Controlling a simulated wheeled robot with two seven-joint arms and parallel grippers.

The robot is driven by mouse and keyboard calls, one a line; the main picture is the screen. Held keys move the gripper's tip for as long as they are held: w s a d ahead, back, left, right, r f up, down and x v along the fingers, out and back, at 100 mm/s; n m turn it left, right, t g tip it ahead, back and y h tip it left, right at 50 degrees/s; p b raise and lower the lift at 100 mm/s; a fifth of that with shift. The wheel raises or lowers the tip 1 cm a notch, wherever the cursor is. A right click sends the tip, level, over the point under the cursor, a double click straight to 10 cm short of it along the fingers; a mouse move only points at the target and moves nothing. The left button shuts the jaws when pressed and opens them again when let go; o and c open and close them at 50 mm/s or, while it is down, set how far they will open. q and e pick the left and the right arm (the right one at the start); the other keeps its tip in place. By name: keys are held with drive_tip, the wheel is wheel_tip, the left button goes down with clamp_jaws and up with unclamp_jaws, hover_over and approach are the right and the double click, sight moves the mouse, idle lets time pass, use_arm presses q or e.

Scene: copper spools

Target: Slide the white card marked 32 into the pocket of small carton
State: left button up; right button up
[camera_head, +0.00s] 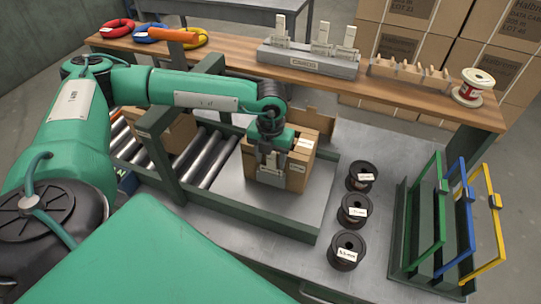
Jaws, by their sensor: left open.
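A small brown carton (297,176) stands on the grey tray at the end of the rollers, with its flaps up. A small white card or label (305,143) shows at its upper right; its marking is too small to read, so I cannot tell whether it is the card marked 32. My left gripper (270,178) points down in front of the carton's near face and is open. Its fingers hide part of that face, and I cannot tell whether they touch it. The pocket is not clearly visible. My right gripper is out of view.
Several black spools (354,211) stand right of the tray. A rack with green, blue and yellow frames (468,225) is at the right. A wooden shelf (230,60) crosses behind. Green posts (160,165) and rollers (205,160) lie left of the carton.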

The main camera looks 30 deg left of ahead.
use_arm(q)
drive_tip(key=c, duration=1.1)
drive_tip(key=shift+o, duration=0.2)
drive_tip(key=shift+r+p, duration=1.6)
drive_tip(key=shift+r, duration=2.15)
